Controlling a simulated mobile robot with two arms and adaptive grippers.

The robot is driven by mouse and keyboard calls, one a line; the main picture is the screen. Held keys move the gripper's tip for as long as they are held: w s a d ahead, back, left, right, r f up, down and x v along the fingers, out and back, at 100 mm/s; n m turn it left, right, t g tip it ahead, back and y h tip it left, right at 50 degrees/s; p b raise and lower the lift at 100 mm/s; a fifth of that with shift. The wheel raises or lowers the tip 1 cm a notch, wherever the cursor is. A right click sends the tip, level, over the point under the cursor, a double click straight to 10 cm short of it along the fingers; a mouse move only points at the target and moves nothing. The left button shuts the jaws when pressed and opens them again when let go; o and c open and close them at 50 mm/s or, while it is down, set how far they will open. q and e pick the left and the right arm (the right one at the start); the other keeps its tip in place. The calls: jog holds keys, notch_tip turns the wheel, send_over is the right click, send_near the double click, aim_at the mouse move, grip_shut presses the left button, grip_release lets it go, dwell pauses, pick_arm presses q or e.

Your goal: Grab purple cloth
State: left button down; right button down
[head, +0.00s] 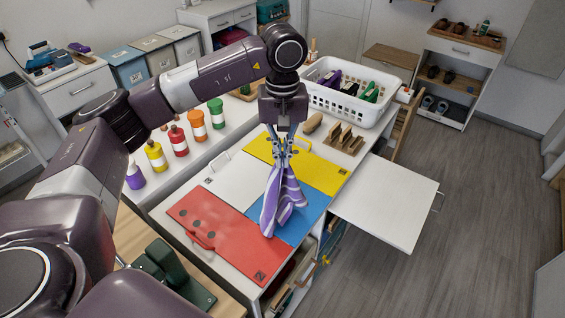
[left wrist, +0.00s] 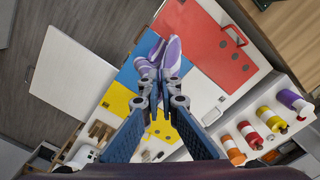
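The purple cloth (head: 282,206) has purple and white stripes. It hangs from my left gripper (head: 279,150) in the head view, over the blue and red panels of the cabinet top. The left gripper's fingers are closed on the cloth's upper end. In the left wrist view the cloth (left wrist: 164,58) shows just beyond the fingertips of my left gripper (left wrist: 155,85). I cannot tell whether its lower end touches the panels. My right gripper is not in view.
The top has a red panel (head: 225,232), white panel (head: 236,180), yellow panel (head: 310,165) and blue panel (head: 305,217). Several coloured bottles (head: 178,140) stand along the left. A white basket (head: 352,92) and wooden rack (head: 342,138) are behind. An open white door (head: 388,205) juts out right.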

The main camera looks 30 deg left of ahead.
pick_arm(q)
notch_tip(320, 180, up, 7)
jog(key=p, duration=0.1)
jog(key=shift+r+p, duration=0.2)
jog(key=shift+p, duration=0.1)
jog(key=shift+w, duration=0.1)
